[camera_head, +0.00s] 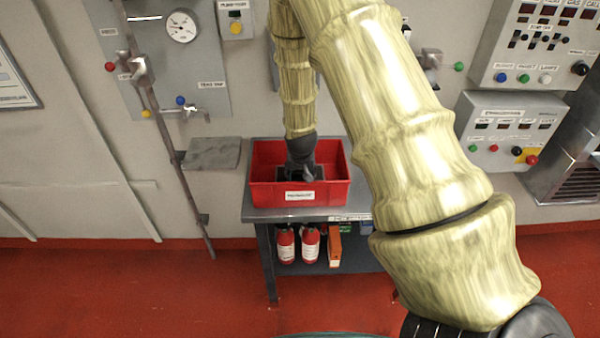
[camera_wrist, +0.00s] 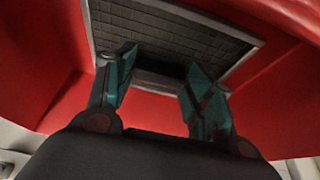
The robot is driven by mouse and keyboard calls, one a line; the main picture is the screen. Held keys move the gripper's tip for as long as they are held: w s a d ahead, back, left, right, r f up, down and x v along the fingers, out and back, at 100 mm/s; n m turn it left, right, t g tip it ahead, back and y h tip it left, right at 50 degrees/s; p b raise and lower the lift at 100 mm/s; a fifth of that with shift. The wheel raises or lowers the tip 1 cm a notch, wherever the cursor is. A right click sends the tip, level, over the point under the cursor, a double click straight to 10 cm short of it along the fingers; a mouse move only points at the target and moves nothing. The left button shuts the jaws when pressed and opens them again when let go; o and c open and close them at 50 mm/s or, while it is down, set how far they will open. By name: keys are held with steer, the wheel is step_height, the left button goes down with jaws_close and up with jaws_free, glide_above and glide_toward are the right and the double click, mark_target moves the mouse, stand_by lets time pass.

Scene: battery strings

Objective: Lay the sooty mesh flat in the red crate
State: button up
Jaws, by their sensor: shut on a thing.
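The red crate (camera_head: 262,196) stands on a grey table, with a white label on its front. My gripper (camera_head: 301,172) reaches down into it from above. The sooty mesh (camera_wrist: 165,35) is a dark grid in a thin grey frame, in the upper part of the wrist view, inside the red crate walls (camera_wrist: 55,75). My gripper (camera_wrist: 160,65) is shut on the mesh at its near edge, between the two teal-padded fingers. In the head view the mesh is mostly hidden by my gripper and the crate front. I cannot tell whether it touches the crate floor.
The grey table (camera_head: 232,210) has little free top around the crate. Red extinguishers (camera_head: 285,245) and an orange box (camera_head: 335,246) sit on its lower shelf. A pipe (camera_head: 165,130) and wall panels (camera_head: 510,130) flank it.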

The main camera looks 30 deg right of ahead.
steer(key=shift+s+f, duration=0.1)
steer(key=shift+f, duration=0.05)
steer(key=shift+a+f, duration=0.15)
steer(key=shift+f, duration=0.15)
steer(key=shift+w+f, duration=0.4)
steer(key=shift+w, duration=0.1)
steer(key=shift+s+r, duration=0.1)
steer(key=shift+s, duration=0.25)
steer(key=o, duration=1.3)
steer(key=shift+w, duration=0.15)
steer(key=shift+o, duration=0.2)
steer(key=shift+s+a+r, duration=0.1)
steer(key=shift+s+r, duration=0.1)
steer(key=shift+r, duration=0.25)
steer(key=b+v, duration=0.3)
steer(key=v, duration=0.8)
